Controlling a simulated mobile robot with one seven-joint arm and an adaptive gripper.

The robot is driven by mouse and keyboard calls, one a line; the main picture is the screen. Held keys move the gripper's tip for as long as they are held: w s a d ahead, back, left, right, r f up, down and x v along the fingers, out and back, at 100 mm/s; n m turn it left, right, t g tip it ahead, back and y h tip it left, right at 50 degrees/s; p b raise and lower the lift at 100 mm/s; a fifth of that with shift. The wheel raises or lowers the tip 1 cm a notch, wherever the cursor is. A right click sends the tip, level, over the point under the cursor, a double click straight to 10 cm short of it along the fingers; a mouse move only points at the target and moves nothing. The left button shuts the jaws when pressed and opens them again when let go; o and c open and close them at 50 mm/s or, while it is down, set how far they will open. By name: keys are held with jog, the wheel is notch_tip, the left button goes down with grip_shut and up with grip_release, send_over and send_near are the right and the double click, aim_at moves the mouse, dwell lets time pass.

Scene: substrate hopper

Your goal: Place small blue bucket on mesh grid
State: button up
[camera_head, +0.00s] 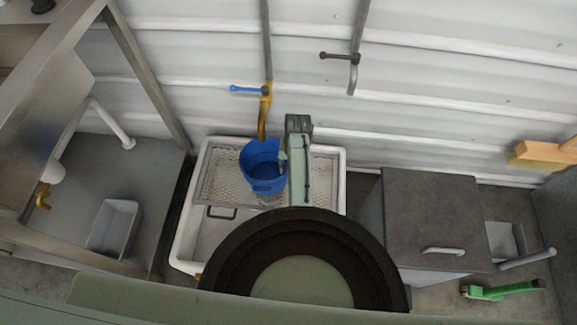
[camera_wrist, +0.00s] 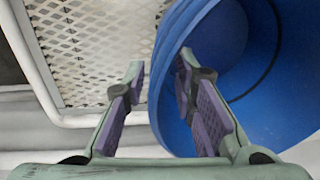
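The small blue bucket (camera_head: 264,184) is over the mesh grid (camera_head: 218,181), with its opening facing up in the head view. Its base contact with the mesh is hidden. My gripper (camera_head: 284,155) is at the bucket's right side. In the wrist view, my gripper (camera_wrist: 160,75) has its fingers apart, with the bucket's rim and wall (camera_wrist: 164,85) running between them. One finger is outside the bucket and the other is over its inside. I see no clear squeeze on the wall. The mesh grid (camera_wrist: 95,40) lies left of the bucket.
The mesh sits in a white tub (camera_head: 185,245) with a raised rim. A blue-handled brass tap (camera_head: 264,110) stands just behind the bucket. A grey cabinet (camera_head: 435,215) is to the right, and a metal frame (camera_head: 150,80) rises on the left. My arm hides the tub's front right.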

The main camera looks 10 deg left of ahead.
notch_tip(320, 180, up, 11)
jog(key=d, duration=0.1)
jog(key=shift+s+d, duration=0.1)
dwell(0.4)
